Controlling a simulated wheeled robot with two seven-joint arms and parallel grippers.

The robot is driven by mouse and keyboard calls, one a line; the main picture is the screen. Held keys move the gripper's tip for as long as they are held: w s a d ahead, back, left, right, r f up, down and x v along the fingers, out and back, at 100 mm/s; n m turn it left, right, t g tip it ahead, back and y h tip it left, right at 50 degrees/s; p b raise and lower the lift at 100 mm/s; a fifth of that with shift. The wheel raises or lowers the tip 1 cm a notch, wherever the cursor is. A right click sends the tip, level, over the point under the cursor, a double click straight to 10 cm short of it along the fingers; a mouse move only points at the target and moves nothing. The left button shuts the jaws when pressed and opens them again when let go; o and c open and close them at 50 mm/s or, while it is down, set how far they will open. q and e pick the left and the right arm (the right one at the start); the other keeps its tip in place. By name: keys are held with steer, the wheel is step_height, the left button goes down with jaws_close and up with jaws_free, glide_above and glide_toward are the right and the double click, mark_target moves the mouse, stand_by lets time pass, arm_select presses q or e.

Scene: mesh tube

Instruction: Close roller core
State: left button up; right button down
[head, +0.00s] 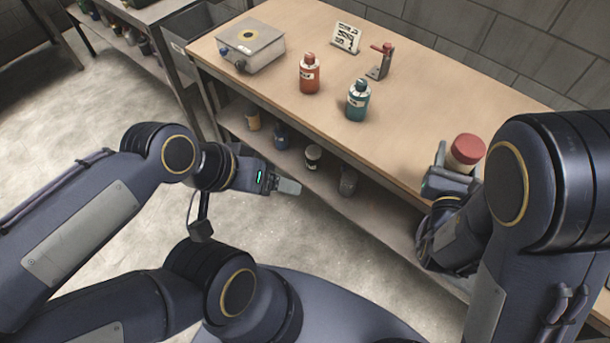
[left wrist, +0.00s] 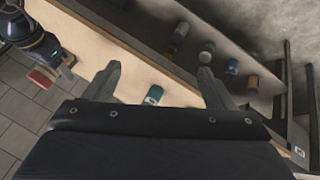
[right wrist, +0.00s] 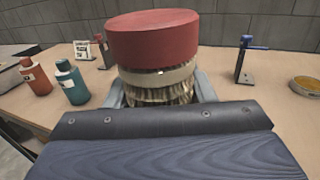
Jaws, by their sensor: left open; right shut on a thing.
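The roller core (right wrist: 152,40) has a red round top, a pale band and a ribbed, mesh-like lower part. In the right wrist view it stands between the fingers of my right gripper (right wrist: 160,88), which is shut on it. In the head view its red top (head: 468,149) shows over the right part of the bench. Its lower end is hidden by my gripper, so I cannot tell whether it touches the bench. My left gripper (head: 288,186) is open and empty in front of the bench, its fingers apart in the left wrist view (left wrist: 160,84).
The wooden bench (head: 420,115) bears a red bottle (head: 309,75), a teal bottle (head: 357,101), a grey box device (head: 251,46), a label card (head: 346,38) and a red-handled stand (head: 381,62). A blue-handled stand (right wrist: 243,60) and a round dish (right wrist: 307,84) are right of the core. Several containers fill the lower shelf.

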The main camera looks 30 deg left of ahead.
steer(key=w+d+f+m+h, duration=0.1)
steer(key=w+d+m+h, duration=0.1)
steer(key=d, duration=0.3)
steer(key=w+d+f+m+h, duration=0.1)
steer(key=w+d+m+h, duration=0.1)
steer(key=d+h, duration=0.3)
steer(key=shift+d+m+g, duration=0.3)
steer(key=shift+d+g, duration=0.1)
steer(key=shift+d, duration=0.2)
